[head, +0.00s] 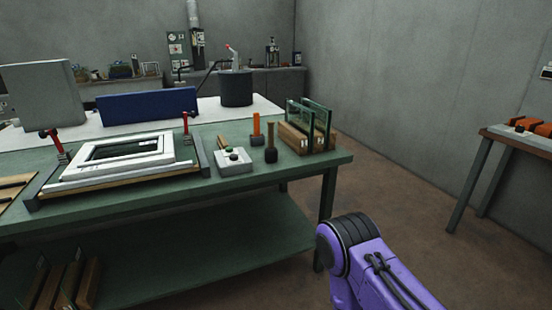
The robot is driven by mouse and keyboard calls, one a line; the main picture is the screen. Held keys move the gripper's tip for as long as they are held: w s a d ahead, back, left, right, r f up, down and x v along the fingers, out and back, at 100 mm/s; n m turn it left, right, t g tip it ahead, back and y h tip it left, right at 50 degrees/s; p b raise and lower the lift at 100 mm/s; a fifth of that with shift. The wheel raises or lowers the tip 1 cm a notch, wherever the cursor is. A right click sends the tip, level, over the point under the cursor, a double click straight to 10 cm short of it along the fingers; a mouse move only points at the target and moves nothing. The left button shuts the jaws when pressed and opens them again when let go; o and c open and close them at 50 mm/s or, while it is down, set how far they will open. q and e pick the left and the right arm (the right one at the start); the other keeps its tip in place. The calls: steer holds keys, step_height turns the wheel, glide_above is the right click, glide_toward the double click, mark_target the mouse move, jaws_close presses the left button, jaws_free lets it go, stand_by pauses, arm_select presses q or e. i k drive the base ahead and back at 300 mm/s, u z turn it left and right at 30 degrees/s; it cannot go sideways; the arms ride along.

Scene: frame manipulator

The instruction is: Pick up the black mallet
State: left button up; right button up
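The black mallet (271,147) stands upright on the green workbench (290,168), near its front right part. Its dark handle points up and its wider dark head rests on the bench top. It stands between a white box with a dark knob (235,160) on its left and a wooden rack (298,139) on its right. Neither of my grippers is in view. Only a purple link of my arm shows at the lower right, away from the bench.
An orange-handled tool (256,126) stands just behind the mallet. Glass panes (319,118) rise from the rack. A white window frame (125,152) lies in a fixture at left. Another table (520,138) is at far right. Floor between the tables is clear.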

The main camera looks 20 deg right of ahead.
mark_target(271, 153)
steer(key=u, duration=0.35)
steer(key=i, duration=0.95)
steer(key=z, duration=0.45)
